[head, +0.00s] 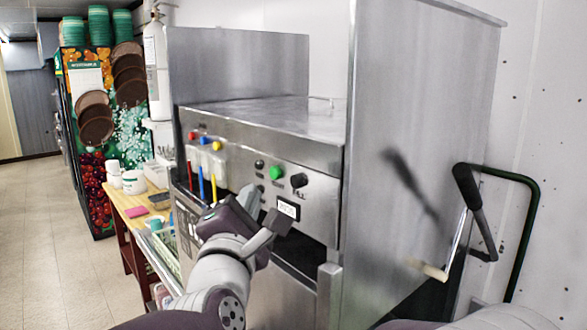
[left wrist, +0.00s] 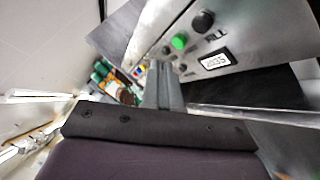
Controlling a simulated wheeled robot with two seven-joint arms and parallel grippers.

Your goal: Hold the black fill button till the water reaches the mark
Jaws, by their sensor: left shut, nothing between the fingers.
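The black fill button (head: 299,181) is a round knob above the word FILL on the steel machine's front panel. It also shows in the left wrist view (left wrist: 203,22). A green button (head: 276,172) and a smaller black button (head: 259,164) sit to its left. A small display (head: 288,208) is below it. My left gripper (head: 264,212) is shut and empty in front of the panel, below and left of the fill button. In the left wrist view its fingers (left wrist: 163,85) are together, apart from the button. I see no water or mark. My right gripper is out of view.
The steel machine (head: 430,130) has a tall side wall on the right, with a black-gripped lever (head: 467,185) beyond it. Red, blue and yellow tubes (head: 201,183) are left of the buttons. A wooden side table (head: 125,200) holds white tubs. Open floor lies at left.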

